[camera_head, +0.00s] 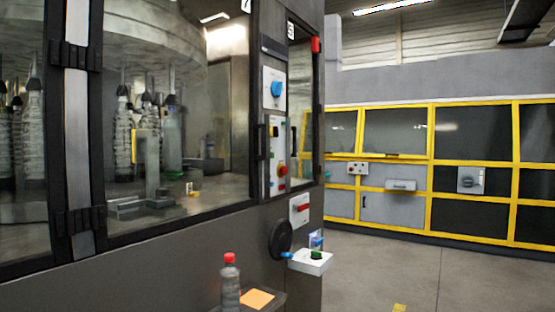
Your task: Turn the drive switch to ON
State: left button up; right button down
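I cannot read any label that marks the drive switch. On the dark machine column, a blue rotary knob (277,90) sits on a white plate at the top. Below it is a tall control panel (276,155) with small buttons and a red knob (282,170). Lower down, a white box carries a red switch handle (302,208) that looks roughly horizontal. The settings of these switches are too small to tell. Neither of my grippers is in view.
A red-capped bottle (230,282) and an orange pad (257,299) are on a small shelf. Open floor (380,265) lies right, before a yellow-framed machine (431,150).

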aim_at(274, 130)
jog(key=i+l+z, duration=0.1)
jog(key=i+l, duration=0.25)
jog(key=l, duration=0.2)
jog(key=i+l, duration=0.35)
jog(key=l, duration=0.2)
jog(key=i+l+z, duration=0.15)
jog(key=i+l, duration=0.2)
jog(key=l, duration=0.15)
